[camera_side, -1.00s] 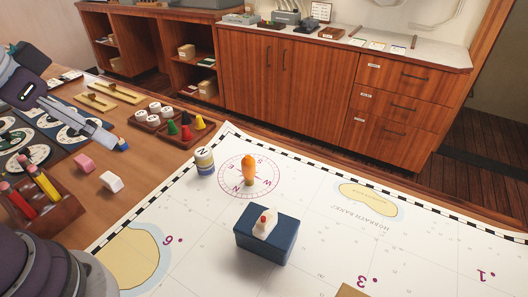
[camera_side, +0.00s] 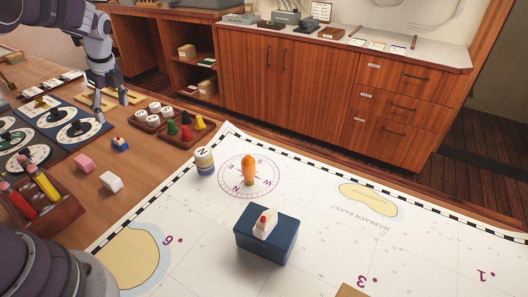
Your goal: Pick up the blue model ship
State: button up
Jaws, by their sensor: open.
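A small ship-like piece with a blue hull and a lighter top with a touch of red (camera_side: 120,143) sits on the wooden table, left of the chart. I take it for the blue model ship. My gripper (camera_side: 110,103) is open and empty, pointing down, above and behind the piece in the picture, apart from it. A larger blue block (camera_side: 265,243) stands on the chart, with a white piece with a red tip (camera_side: 265,224) on top.
Behind the piece is a tray with white, green, red and yellow pegs (camera_side: 158,128). Pink (camera_side: 84,163) and white (camera_side: 111,182) blocks lie in front, near a pencil rack (camera_side: 45,212). Dial panels (camera_side: 70,128) lie left. The chart (camera_side: 330,225) holds a striped can (camera_side: 204,161) and an orange-topped piece (camera_side: 249,168).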

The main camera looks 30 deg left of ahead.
aim_at(120, 140)
jog(key=shift+m, duration=0.7)
jog(key=x, duration=1.2)
jog(key=shift+w+a+r, duration=0.15)
jog(key=shift+w+a, duration=0.05)
jog(key=shift+a, duration=0.05)
jog(key=shift+c, duration=0.3)
grip_shut()
